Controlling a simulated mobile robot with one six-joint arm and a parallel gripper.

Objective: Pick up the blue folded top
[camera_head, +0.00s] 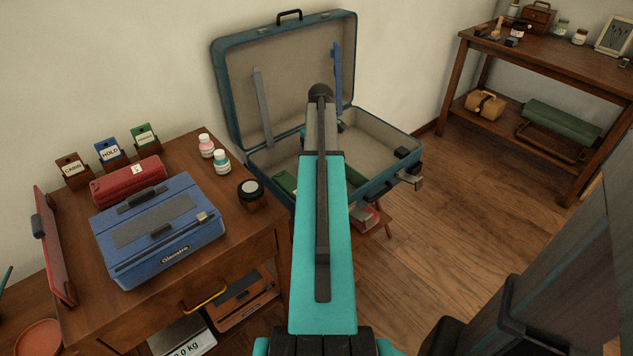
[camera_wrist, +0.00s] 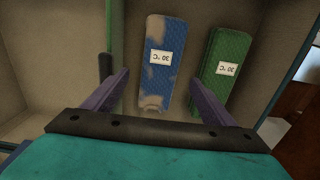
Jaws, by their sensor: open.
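The blue folded top (camera_wrist: 164,62) lies in the open suitcase, in the wrist view. It is blue with pale patches and bears a white label reading 30 °C. My gripper (camera_wrist: 158,90) is open and empty, its two purple-grey fingers on either side of the near part of the blue top. I cannot tell how far above it they are. A green folded top (camera_wrist: 221,65) with a similar label lies to its right, near the right finger. In the head view, my arm hides the blue top and my gripper; the suitcase (camera_head: 233,90) stands open behind the arm.
A wooden desk (camera_head: 60,210) at left carries a blue case (camera_head: 160,232), a red case (camera_head: 128,182), small bottles (camera_head: 221,160) and label stands. A shelf table (camera_head: 560,55) stands at the far right. The wooden floor (camera_head: 470,200) between is clear. The suitcase's walls and raised lid surround the tops.

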